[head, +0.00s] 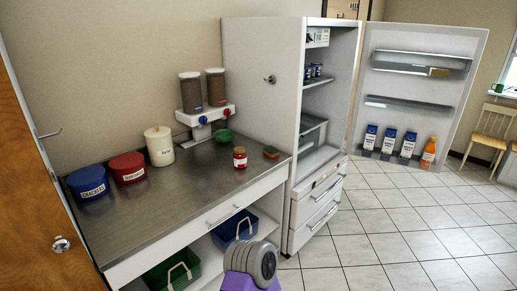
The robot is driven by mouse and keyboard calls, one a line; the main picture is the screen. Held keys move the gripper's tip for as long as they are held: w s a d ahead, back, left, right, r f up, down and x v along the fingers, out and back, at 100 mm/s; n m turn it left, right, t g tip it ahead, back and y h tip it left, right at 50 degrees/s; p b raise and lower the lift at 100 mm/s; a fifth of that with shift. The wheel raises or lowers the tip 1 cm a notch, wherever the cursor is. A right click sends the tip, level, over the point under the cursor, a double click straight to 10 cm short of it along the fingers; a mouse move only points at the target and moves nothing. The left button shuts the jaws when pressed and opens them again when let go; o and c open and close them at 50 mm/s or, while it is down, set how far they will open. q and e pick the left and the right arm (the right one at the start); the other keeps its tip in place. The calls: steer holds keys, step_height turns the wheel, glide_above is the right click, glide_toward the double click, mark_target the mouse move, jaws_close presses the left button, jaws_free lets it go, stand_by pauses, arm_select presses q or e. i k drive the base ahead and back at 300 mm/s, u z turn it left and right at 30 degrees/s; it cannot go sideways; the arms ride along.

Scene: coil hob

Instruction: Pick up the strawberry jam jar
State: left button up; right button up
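A small jar with red contents, a red lid and a pale label (239,157) stands upright on the metal counter (185,185). It is near the counter's right end, and its label is too small to read. It looks like the jam jar. Neither of my grippers shows; only a grey and purple part, which seems to be mine, shows at the bottom middle, below the counter front.
Beside the jar are a green bowl (224,135) and a brown-green sponge-like block (271,152). A two-canister dispenser (206,115), cream canister (159,146), red tub (127,167) and blue tub (87,182) stand behind and left. The open fridge (270,75) is right; tiled floor (390,225) is clear.

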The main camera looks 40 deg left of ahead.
mark_target(240, 154)
steer(key=i, duration=2.2)
steer(key=u, duration=3.05)
